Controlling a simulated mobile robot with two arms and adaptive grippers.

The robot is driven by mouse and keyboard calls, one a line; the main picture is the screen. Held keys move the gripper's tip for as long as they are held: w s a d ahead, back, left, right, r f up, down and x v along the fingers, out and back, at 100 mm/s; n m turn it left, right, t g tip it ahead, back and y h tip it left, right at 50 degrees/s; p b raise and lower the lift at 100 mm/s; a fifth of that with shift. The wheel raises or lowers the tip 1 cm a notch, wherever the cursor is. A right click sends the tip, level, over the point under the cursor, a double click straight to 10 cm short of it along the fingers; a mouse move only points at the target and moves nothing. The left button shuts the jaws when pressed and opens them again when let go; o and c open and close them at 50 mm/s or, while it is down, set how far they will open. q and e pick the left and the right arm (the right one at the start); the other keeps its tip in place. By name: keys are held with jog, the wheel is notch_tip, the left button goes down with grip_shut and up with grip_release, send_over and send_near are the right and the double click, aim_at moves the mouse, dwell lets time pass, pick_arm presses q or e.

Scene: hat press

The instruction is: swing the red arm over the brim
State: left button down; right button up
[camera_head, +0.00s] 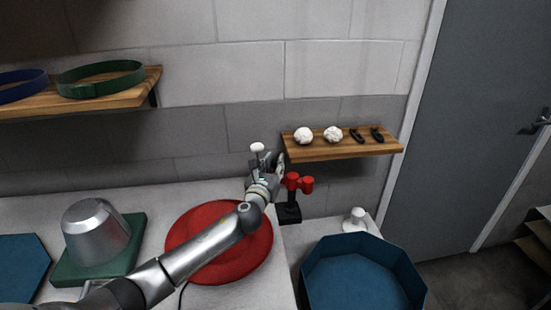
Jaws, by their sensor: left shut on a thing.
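A red arm (299,182) sits on a short black post (289,210) at the right edge of the white table. Its left part is hidden behind my gripper. My left gripper (266,170) is beside it, above the table's back right corner, shut at a white-knobbed handle (257,147) whose round top stands out above the fingers. I cannot see whether this handle joins the red arm. A wide red round brim (190,238) lies flat on the table, left of the post. My left forearm crosses over it and hides part. My right gripper is not in view.
A grey metal form (96,230) stands on a green base (62,270) at left. A blue tray (360,277) is at front right, with a white knob (357,217) behind it. A wooden shelf (340,149) juts from the wall behind the post. Another shelf holds belts (98,80).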

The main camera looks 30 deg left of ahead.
pick_arm(q)
jog(key=n+y, duration=0.1)
jog(key=y, duration=0.1)
jog(key=s+d+n+g+y+p, duration=0.1)
jog(key=n+y, duration=0.1)
jog(key=shift+s+r, duration=0.1)
jog(key=n+g+y, duration=0.1)
jog(key=g+y, duration=0.1)
jog(key=s+n+y, duration=0.1)
jog(key=shift+d+n+g+y, duration=0.3)
jog(key=shift+d+g+y, duration=0.1)
jog(key=shift+s+d+n+g+y+b, duration=0.2)
jog(key=shift+d+n+g+y+b, duration=0.15)
jog(key=shift+n+g+y, duration=0.6)
jog(key=shift+s+d+n+g+y+b, duration=0.4)
jog(key=shift+n+g+y, duration=0.35)
jog(key=shift+g, duration=0.45)
jog(key=shift+s+d+n+g+y+b, duration=0.1)
jog(key=shift+d+n+g+y+b, duration=0.1)
jog(key=shift+n+g+y+b, duration=0.45)
jog(key=shift+n+g, duration=0.35)
jog(key=shift+g, duration=0.25)
jog(key=c, duration=1.2)
grip_release()
jog(key=shift+c, duration=0.2)
jog(key=v, duration=1.2)
jog(key=shift+f, duration=0.25)
